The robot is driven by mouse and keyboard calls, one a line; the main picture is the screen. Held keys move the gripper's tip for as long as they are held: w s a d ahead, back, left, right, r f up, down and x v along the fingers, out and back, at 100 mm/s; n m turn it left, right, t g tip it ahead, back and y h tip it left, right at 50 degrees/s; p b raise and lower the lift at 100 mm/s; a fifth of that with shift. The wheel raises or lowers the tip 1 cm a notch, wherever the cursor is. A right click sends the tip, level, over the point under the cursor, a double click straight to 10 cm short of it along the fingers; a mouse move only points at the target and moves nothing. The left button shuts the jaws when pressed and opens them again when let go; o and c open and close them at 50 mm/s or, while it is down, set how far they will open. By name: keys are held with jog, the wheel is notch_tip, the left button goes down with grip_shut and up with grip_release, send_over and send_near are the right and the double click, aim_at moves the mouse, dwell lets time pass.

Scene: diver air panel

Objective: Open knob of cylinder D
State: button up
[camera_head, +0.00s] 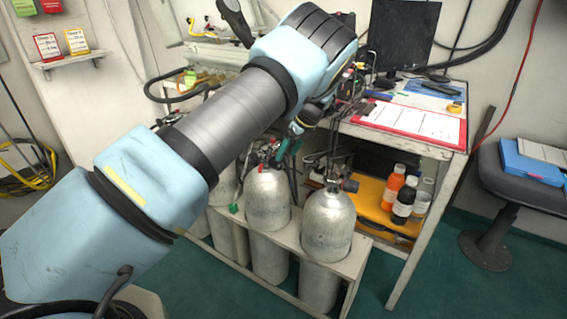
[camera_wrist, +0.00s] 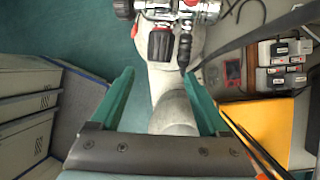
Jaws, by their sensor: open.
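Several grey cylinders stand in a rack, including a front right one (camera_head: 328,225) and one to its left (camera_head: 268,200). No letter is readable, so I cannot tell which is cylinder D. My gripper (camera_head: 289,150) is above the left one of these, its teal fingers partly hidden by my arm. In the wrist view my gripper (camera_wrist: 160,78) is open and empty, with a finger on each side of a grey cylinder (camera_wrist: 172,110) in the picture. A metal valve with a black knob (camera_wrist: 160,44) appears just beyond the fingertips; contact does not show.
A workbench (camera_head: 447,140) with a clipboard (camera_head: 412,122) and a dark monitor (camera_head: 403,35) stands behind the rack (camera_head: 345,268). Bottles (camera_head: 393,187) are on an orange case under it. Hoses run around the valves.

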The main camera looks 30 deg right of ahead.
aim_at(281, 164)
jog(key=x, duration=0.6)
jog(key=shift+w+a+r+p, duration=0.1)
jog(key=shift+w+p, duration=0.05)
jog(key=shift+p, duration=0.25)
jog(key=shift+c, duration=0.2)
grip_shut()
